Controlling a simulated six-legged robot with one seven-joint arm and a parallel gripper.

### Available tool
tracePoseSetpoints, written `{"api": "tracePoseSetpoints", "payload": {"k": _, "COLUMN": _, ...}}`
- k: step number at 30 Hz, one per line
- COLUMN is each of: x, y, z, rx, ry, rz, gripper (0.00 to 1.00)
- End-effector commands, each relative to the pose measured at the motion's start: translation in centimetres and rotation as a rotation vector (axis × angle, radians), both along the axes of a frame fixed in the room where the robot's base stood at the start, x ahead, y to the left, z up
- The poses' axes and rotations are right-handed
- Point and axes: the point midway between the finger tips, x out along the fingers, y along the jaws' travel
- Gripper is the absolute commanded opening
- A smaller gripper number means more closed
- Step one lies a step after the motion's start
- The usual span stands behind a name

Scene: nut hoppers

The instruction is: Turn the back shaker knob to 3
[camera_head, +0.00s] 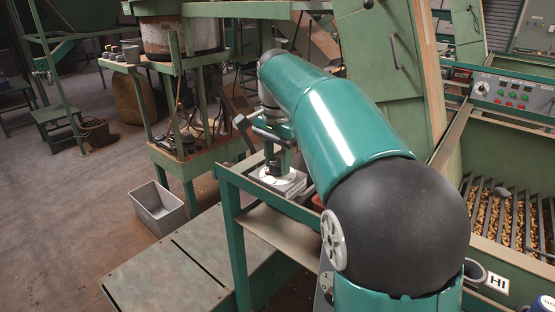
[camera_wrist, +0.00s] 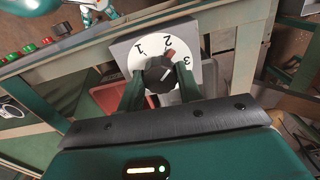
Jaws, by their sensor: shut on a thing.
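The back shaker knob (camera_wrist: 159,74) is a round black knob on a white dial (camera_wrist: 139,52) marked 1, 2 and 3, fixed to a grey box. A red mark on the knob's edge lies just under the 2. My gripper (camera_wrist: 161,80) is shut on the knob, one green finger on each side of it. In the head view the dial box (camera_head: 292,187) sits on a green stand, and my gripper (camera_head: 275,163) reaches down onto it from above. My arm hides part of the area to the right of the box.
A green frame table (camera_head: 240,182) stands around the dial box. A grey bin (camera_head: 158,210) lies on the floor at left. A control panel (camera_head: 510,92) with buttons and a nut hopper with bars (camera_head: 505,215) are at right. Open floor lies at left.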

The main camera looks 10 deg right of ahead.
Motion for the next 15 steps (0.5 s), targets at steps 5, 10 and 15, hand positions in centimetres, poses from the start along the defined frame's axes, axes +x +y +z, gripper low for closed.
{"api": "tracePoseSetpoints", "payload": {"k": 5, "x": -0.02, "y": 0.03, "z": -0.13, "rx": 0.0, "ry": 0.005, "rz": -0.166, "gripper": 0.12}}
{"api": "tracePoseSetpoints", "payload": {"k": 10, "x": 0.01, "y": 0.04, "z": -0.14, "rx": 0.0, "ry": 0.004, "rz": -0.327, "gripper": 0.12}}
{"api": "tracePoseSetpoints", "payload": {"k": 15, "x": 0.03, "y": 0.04, "z": -0.14, "rx": 0.0, "ry": 0.004, "rz": -0.476, "gripper": 0.12}}
